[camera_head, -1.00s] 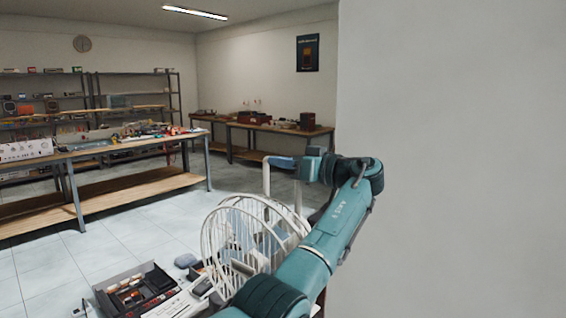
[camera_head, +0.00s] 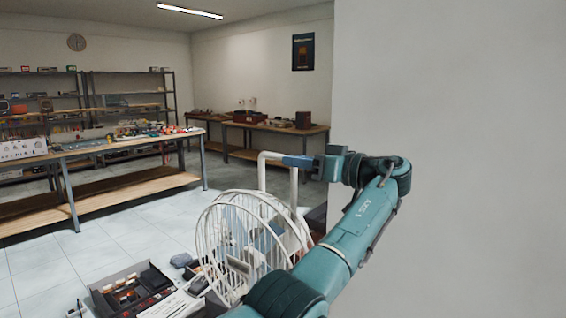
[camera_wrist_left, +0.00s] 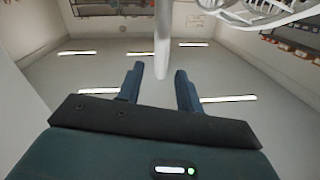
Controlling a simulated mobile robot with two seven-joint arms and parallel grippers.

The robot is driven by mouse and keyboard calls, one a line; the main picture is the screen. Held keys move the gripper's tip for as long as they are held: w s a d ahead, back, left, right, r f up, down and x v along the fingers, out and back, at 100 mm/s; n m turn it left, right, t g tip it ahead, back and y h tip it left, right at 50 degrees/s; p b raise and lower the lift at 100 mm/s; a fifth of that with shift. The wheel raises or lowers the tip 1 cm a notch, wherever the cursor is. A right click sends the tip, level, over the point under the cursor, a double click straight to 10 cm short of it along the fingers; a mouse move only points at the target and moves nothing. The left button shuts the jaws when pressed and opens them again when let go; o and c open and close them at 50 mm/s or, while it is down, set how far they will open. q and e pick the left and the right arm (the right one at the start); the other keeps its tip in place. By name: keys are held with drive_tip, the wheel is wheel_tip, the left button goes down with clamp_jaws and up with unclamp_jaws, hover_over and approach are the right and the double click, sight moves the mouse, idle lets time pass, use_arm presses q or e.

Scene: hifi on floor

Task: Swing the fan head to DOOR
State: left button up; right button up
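A white wire-cage fan head (camera_head: 240,250) stands low in the middle of the head view, facing the lower left. A white bent bar (camera_head: 264,172) rises behind the cage and turns right at its top. My left gripper (camera_head: 290,161) is at the right end of that bar's top. In the left wrist view my gripper (camera_wrist_left: 160,84) has its two fingers apart, with the bar's end (camera_wrist_left: 162,45) between their tips and gaps on both sides. Part of the cage (camera_wrist_left: 262,10) shows at the top right. No DOOR marking is readable. My right gripper is out of view.
A plain wall (camera_head: 450,150) fills the right side close to my arm. A box of small parts (camera_head: 130,292) lies in front of the fan at the lower left. A workbench (camera_head: 130,183) stands farther left, with open tiled floor before it.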

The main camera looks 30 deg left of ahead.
use_arm(q)
drive_tip(key=d, duration=0.7)
drive_tip(key=shift+s+d, duration=0.15)
drive_tip(key=shift+s, duration=0.25)
